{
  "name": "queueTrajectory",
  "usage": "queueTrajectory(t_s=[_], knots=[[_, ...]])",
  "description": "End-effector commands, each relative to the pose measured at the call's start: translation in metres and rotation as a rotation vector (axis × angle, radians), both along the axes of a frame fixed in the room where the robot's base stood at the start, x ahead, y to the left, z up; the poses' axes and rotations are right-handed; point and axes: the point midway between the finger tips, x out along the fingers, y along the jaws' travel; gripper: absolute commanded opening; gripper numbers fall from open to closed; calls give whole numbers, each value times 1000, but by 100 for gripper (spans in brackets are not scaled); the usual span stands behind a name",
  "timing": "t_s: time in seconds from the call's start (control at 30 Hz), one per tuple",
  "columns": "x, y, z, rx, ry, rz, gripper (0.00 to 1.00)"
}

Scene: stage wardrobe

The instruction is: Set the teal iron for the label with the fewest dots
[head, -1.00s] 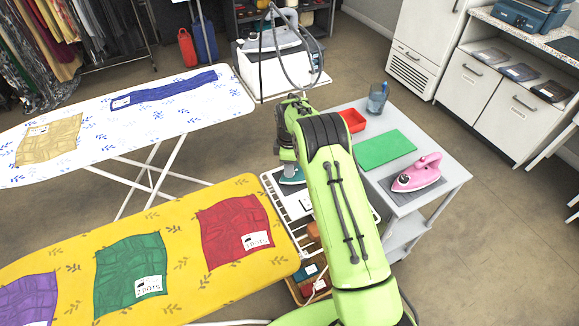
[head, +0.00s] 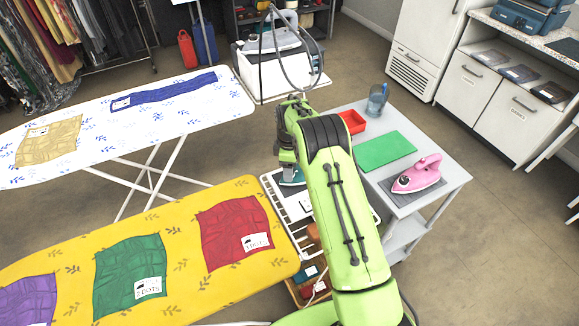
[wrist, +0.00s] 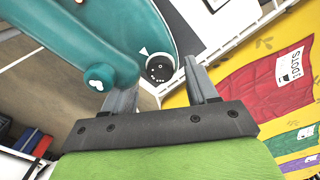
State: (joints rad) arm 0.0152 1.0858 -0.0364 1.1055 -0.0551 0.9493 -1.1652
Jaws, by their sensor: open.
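The teal iron (head: 292,177) stands on the white rack by the yellow board's right end, mostly hidden by my arm in the head view. In the wrist view the teal iron (wrist: 65,40) fills the upper left. Its round black dial (wrist: 160,68), with white dots and a white triangle mark beside it, lies between my fingertips. My gripper (wrist: 162,78) is open around the dial; contact cannot be told. Labels lie on the red cloth (head: 229,222), the green cloth (head: 122,262) and the purple cloth (head: 28,300).
The yellow board (head: 190,280) is left of my arm, with the white board (head: 200,112) behind it. A grey side table (head: 440,170) at right holds a pink iron (head: 418,176), a green mat (head: 386,151), a red tray (head: 352,121) and a cup (head: 377,100).

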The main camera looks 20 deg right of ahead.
Motion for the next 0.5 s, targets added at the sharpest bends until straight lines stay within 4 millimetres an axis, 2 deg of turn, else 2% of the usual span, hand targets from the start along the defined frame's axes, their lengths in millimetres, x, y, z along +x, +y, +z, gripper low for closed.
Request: queueTrajectory(t_s=[0.17, 0.5], knots=[[1, 0, 13, 0, -3, 0, 58], [1, 0, 108, -1, -5, -1, 58]])
